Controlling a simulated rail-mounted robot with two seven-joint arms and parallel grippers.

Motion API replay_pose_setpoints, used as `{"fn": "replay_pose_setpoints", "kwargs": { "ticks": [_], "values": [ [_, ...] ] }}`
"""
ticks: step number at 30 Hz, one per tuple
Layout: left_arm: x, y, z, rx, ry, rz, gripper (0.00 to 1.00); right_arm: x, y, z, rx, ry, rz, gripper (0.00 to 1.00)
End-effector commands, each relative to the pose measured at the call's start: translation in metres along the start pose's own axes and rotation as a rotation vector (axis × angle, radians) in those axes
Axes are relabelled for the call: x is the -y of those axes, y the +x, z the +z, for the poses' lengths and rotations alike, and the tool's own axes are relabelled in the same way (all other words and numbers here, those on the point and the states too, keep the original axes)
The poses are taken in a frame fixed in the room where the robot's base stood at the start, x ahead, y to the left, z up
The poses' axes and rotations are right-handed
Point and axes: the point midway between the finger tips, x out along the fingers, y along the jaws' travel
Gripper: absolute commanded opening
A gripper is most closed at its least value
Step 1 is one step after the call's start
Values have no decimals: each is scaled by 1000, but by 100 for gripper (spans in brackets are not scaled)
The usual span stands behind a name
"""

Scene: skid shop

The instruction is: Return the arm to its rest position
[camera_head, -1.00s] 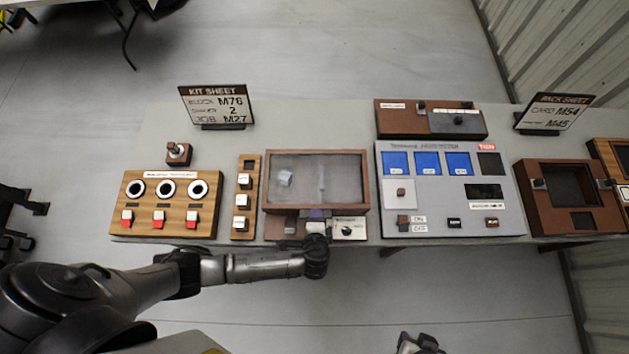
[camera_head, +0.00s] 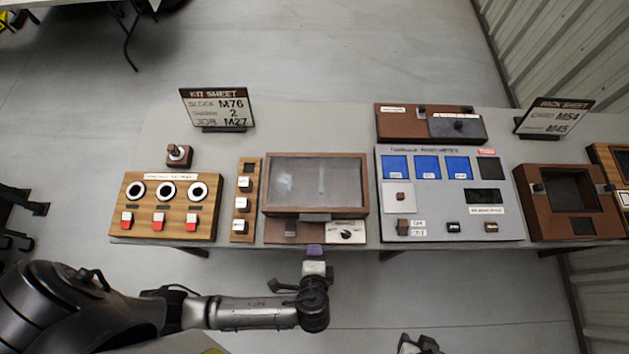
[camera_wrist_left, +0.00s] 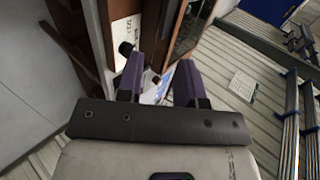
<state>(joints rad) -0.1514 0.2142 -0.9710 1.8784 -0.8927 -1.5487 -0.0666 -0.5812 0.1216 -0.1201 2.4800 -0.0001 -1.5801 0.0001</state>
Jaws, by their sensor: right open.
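My left gripper (camera_head: 314,252) is just in front of the table's near edge, below the glass-topped wooden box (camera_head: 267,190) in the head view. Its two purple fingers stand apart with nothing held between them in the left wrist view (camera_wrist_left: 159,78). The left arm reaches in from the lower left, bent at the wrist. My right gripper (camera_head: 418,345) shows only in part at the bottom edge of the head view, away from the table, and it is open.
The table (camera_head: 310,135) carries a three-socket wooden panel (camera_head: 178,178), a block strip (camera_head: 236,221), a dial plate (camera_head: 349,231), a grey panel with blue windows (camera_head: 438,190) and a brown box (camera_head: 535,220). Floor in front of the table is free.

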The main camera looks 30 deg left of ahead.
Motion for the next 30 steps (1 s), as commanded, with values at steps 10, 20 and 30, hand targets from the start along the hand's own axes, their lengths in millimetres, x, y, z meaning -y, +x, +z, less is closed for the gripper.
{"fn": "replay_pose_setpoints", "kwargs": {
  "ticks": [10, 20, 30],
  "values": [
    [0, -3, 0, 0, 0, 0, 34, 2, 0, 0, -1, 6, -5, 43],
    [0, -3, 0, 0, -2, 0, 34, 1, 0, 0, -1, 5, -4, 43],
    [-4, -17, -9, -44, -157, 266, 34, -1, 0, 0, -1, -4, 3, 43]
  ]
}}
